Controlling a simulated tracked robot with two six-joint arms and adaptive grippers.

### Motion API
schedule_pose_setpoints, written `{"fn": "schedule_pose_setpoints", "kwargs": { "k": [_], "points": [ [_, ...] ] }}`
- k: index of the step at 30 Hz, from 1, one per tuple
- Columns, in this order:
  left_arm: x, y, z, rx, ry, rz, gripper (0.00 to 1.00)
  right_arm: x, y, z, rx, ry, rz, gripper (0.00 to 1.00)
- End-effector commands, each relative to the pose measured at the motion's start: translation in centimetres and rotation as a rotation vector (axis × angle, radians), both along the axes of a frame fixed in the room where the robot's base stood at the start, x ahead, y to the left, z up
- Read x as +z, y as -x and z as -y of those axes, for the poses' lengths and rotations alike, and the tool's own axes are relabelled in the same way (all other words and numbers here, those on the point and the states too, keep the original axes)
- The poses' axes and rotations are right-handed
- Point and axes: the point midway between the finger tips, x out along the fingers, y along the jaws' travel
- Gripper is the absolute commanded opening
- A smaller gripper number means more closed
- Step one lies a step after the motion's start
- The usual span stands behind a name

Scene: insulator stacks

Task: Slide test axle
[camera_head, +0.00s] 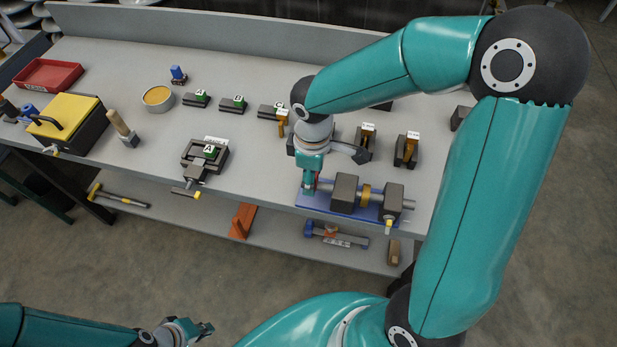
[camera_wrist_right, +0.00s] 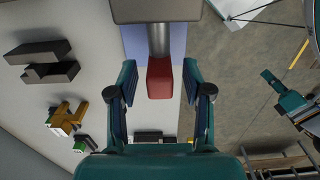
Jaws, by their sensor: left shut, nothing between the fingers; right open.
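The test axle (camera_head: 326,186) is a grey metal bar lying through two dark blocks (camera_head: 344,193) on a blue base plate (camera_head: 320,207) at the table's front edge. A gold ring (camera_head: 365,196) sits around it between the blocks. In the right wrist view the axle (camera_wrist_right: 160,40) ends in a red tip (camera_wrist_right: 160,78). My right gripper (camera_head: 309,189) is at the axle's left end, and its open fingers (camera_wrist_right: 160,88) stand on either side of the red tip, with visible gaps. My left gripper (camera_head: 203,328) is shut and empty, low in the head view, away from the table.
A fixture with a green A block (camera_head: 209,152) stands left of the axle. Several dark labelled blocks (camera_head: 233,103) line the table behind. A yellow-topped box (camera_head: 66,117), a red tray (camera_head: 48,74) and a round tin (camera_head: 158,98) are further left. A lower shelf holds tools.

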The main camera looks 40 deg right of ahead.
Motion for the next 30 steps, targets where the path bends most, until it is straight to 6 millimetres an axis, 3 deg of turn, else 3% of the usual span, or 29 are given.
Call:
{"fn": "schedule_pose_setpoints", "kwargs": {
  "k": [11, 20, 30],
  "points": [
    [-0.02, 0.0, 0.0, 0.0, 0.0, 0.0, 0.0, -0.47, 0.0, 0.01, -0.001, -0.001, 0.001, 0.48],
    [-0.02, 0.01, 0.0, 0.0, 0.0, 0.0, 0.0, -0.45, 0.02, 0.03, -0.001, -0.001, 0.001, 0.0],
    [-0.21, 0.0, 0.0, 0.0, 0.0, 0.0, 0.0, -0.52, -0.44, -0.35, 0.001, -0.001, 0.002, 0.0]
  ]
}}
